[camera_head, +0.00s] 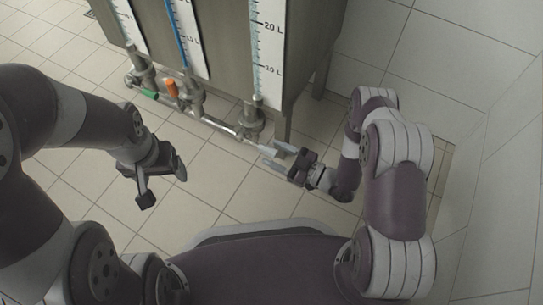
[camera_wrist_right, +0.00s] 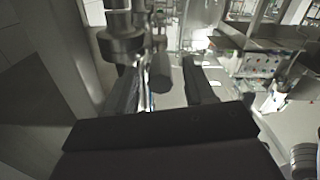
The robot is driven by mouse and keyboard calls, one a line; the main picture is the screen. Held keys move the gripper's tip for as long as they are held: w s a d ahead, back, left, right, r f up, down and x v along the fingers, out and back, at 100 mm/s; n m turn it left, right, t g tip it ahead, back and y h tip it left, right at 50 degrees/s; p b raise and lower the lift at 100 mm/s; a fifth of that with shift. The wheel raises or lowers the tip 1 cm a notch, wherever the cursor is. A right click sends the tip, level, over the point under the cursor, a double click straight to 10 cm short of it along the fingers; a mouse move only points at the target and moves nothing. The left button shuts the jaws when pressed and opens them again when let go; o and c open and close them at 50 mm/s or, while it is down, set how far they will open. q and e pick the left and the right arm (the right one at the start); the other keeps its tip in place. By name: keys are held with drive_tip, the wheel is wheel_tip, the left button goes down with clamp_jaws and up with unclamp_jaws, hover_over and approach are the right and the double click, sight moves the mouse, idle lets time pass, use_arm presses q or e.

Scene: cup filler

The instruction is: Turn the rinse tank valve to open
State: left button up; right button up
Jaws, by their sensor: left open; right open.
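Three valves sit on a pipe below the tank gauges in the head view. The rightmost valve (camera_head: 250,124) has a pale handle (camera_head: 267,149) sticking out toward my right gripper (camera_head: 274,157). The left valve has a green handle (camera_head: 150,94) and the middle one an orange handle (camera_head: 171,89). No label shows which is the rinse tank valve. My right gripper is open at the rightmost handle. In the right wrist view, a grey cylindrical handle (camera_wrist_right: 160,72) appears between its fingers (camera_wrist_right: 160,92); contact cannot be told. My left gripper (camera_head: 164,186) is open and empty over the floor.
The metal tank cabinet (camera_head: 225,45) carries three scale gauges, the rightmost (camera_head: 266,50) above the valve at my right gripper. A cabinet leg (camera_head: 284,122) stands close to that gripper. A tiled wall (camera_head: 445,60) lies to the right. Tiled floor is clear around my left gripper.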

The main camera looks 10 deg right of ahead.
sight(266, 147)
drive_tip(key=shift+x, duration=0.85)
clamp_jaws()
drive_tip(key=shift+r+p, duration=0.35)
drive_tip(key=shift+p, duration=0.1)
drive_tip(key=r+g+h+p, duration=0.1)
drive_tip(key=p, duration=0.4)
drive_tip(key=r+g+h+p, duration=0.1)
drive_tip(key=r+h+p, duration=0.1)
drive_tip(key=p, duration=0.3)
drive_tip(key=a+r+g+h+p, duration=0.1)
drive_tip(key=r+h+p, duration=0.1)
drive_tip(key=p, duration=0.2)
drive_tip(key=shift+w+r+g+p, duration=0.2)
drive_tip(key=shift+w+g+p, duration=0.1)
drive_tip(key=shift+w+p, duration=0.1)
drive_tip(key=shift+w+a+g+h+p, duration=0.15)
drive_tip(key=shift+g+h+p, duration=0.2)
drive_tip(key=shift+p, duration=0.25)
unclamp_jaws()
